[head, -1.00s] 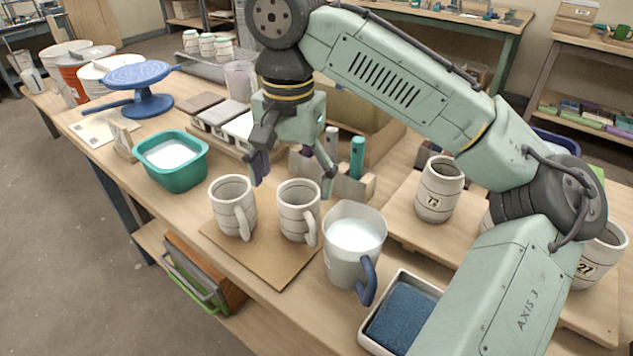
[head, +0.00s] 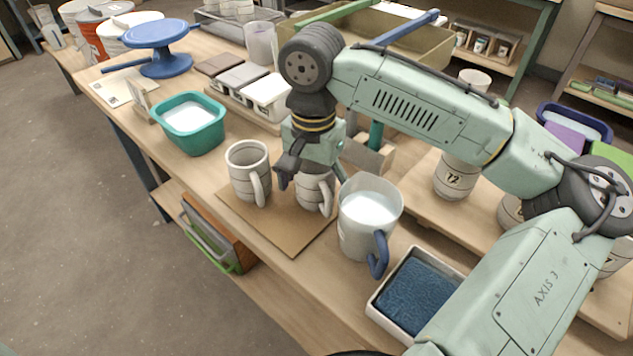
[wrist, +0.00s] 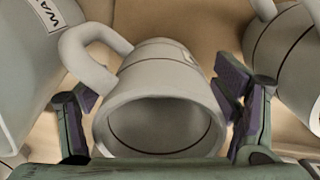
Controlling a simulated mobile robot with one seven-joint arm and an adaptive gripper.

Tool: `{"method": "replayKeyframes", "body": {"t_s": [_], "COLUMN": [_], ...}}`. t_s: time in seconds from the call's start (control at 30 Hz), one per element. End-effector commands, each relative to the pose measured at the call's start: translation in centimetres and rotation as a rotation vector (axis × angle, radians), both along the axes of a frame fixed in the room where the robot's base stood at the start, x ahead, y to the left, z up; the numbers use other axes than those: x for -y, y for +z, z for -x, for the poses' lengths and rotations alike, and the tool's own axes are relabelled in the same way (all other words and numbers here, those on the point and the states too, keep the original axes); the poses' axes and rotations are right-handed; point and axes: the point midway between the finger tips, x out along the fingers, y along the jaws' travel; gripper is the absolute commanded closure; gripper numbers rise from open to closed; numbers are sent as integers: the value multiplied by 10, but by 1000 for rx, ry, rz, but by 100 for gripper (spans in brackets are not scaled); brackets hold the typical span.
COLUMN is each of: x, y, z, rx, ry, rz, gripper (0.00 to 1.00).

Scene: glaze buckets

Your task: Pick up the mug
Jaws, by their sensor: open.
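Two white mugs with dark rings stand on a brown board (head: 290,238) near the table's front edge. My gripper (head: 310,180) is over the right mug (head: 315,190), pointing down, and partly hides its rim. In the wrist view this mug (wrist: 165,105) sits between my two open fingers (wrist: 160,115), with its handle toward the upper left. A gap shows at the left finger; the right finger is very close to the wall, and I cannot tell if it touches. The left mug (head: 248,172) stands beside it and shows at the upper right of the wrist view (wrist: 290,60).
A grey pitcher (head: 355,240) of white liquid with a blue handle stands close to the right of the mug. A tray with a blue sponge (head: 418,290) lies further right. A teal tub (head: 190,125) and a blue turntable (head: 160,50) stand to the left.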

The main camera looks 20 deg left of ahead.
Motion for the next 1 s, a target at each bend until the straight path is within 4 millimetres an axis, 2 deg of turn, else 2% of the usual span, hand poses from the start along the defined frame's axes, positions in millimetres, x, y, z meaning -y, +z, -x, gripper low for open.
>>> {"method": "replayKeyframes", "body": {"t_s": [0.3,1.0], "x": [0,0], "y": [-5,-5], "z": [0,0], "rx": [0,0], "ry": [0,0], "rz": [0,0], "gripper": [20,66]}}
